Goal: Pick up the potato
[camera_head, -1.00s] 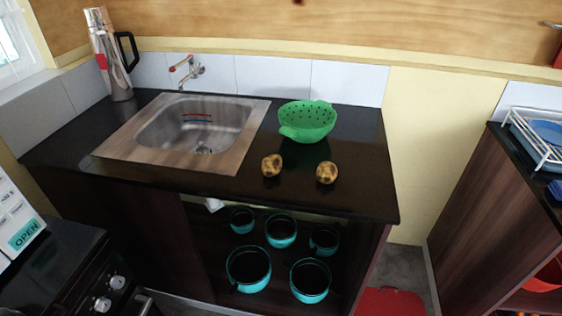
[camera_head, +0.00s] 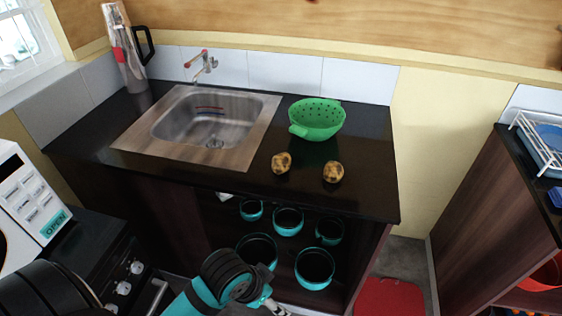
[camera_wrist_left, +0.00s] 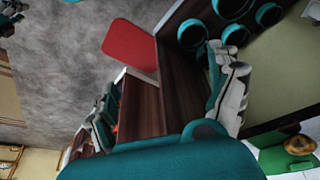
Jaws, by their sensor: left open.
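Two brown, dark-spotted potatoes lie on the black countertop (camera_head: 235,182), in front of the green colander (camera_head: 317,119). The left potato (camera_head: 281,163) is near the sink board's right corner. The right potato (camera_head: 333,172) is a little apart from it, near the front edge. My left gripper (camera_head: 272,304) is at the bottom of the head view, lower than the countertop and in front of the open shelf, well away from both potatoes. In the left wrist view its two fingers (camera_wrist_left: 165,98) are spread with nothing between them. My right gripper is not in view.
A steel sink (camera_head: 205,120) with a tap is set left of the colander. Several teal pots (camera_head: 288,221) stand on the shelf below. A silver flask (camera_head: 126,55) stands at the back left. A microwave (camera_head: 30,195) and stove are left. A red stool-like object (camera_head: 388,297) is on the floor.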

